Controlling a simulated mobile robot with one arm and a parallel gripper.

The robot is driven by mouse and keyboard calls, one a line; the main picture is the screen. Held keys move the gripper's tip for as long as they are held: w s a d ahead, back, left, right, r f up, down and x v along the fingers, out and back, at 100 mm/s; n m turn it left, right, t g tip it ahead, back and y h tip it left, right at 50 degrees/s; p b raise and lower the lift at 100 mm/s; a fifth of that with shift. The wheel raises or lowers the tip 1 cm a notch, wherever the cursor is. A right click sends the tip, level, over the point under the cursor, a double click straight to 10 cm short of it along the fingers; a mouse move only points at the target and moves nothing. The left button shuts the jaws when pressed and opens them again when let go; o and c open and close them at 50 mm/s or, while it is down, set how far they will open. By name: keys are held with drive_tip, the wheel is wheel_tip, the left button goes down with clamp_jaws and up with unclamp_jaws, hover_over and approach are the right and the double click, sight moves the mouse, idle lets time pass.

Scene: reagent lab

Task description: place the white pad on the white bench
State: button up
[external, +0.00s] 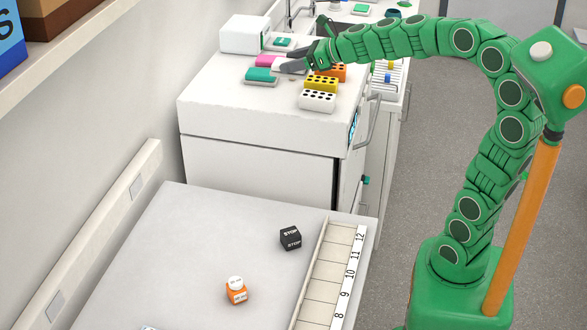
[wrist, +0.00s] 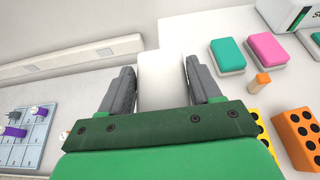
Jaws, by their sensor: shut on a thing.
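The white pad (wrist: 163,78) shows in the wrist view as a plain pale block between the two grey fingers of my gripper (wrist: 161,84). The gripper is shut on it. In the external view my gripper (external: 287,66) is low over the back white bench (external: 225,98), beside the coloured pads, and largely hides what it holds. I cannot tell whether the pad touches the bench top.
A teal pad (external: 260,75) and a pink pad (external: 267,60) lie close to my gripper. Yellow (external: 321,85), orange and white (external: 317,101) hole blocks stand to the right. A white box (external: 241,35) is behind. The bench's front left is clear.

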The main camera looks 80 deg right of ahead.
drive_tip(key=a+f+n+g+y, duration=0.4)
drive_tip(key=a+f+n+y, duration=0.5)
drive_tip(key=a+f, duration=1.6)
drive_tip(key=w+f, duration=0.3)
drive_tip(key=w, duration=0.1)
drive_tip(key=w+a+f, duration=0.1)
drive_tip(key=w+f, duration=0.2)
drive_tip(key=w, duration=0.1)
drive_tip(key=w+f, duration=0.3)
drive_tip(key=w, duration=0.2)
drive_tip(key=shift+a+f, duration=0.3)
drive_tip(key=shift+a, duration=0.05)
drive_tip(key=shift+w+f, duration=0.2)
drive_tip(key=shift+f, duration=1.55)
drive_tip(key=shift+f, duration=0.1)
drive_tip(key=o, duration=1.1)
drive_tip(key=shift+c, duration=0.2)
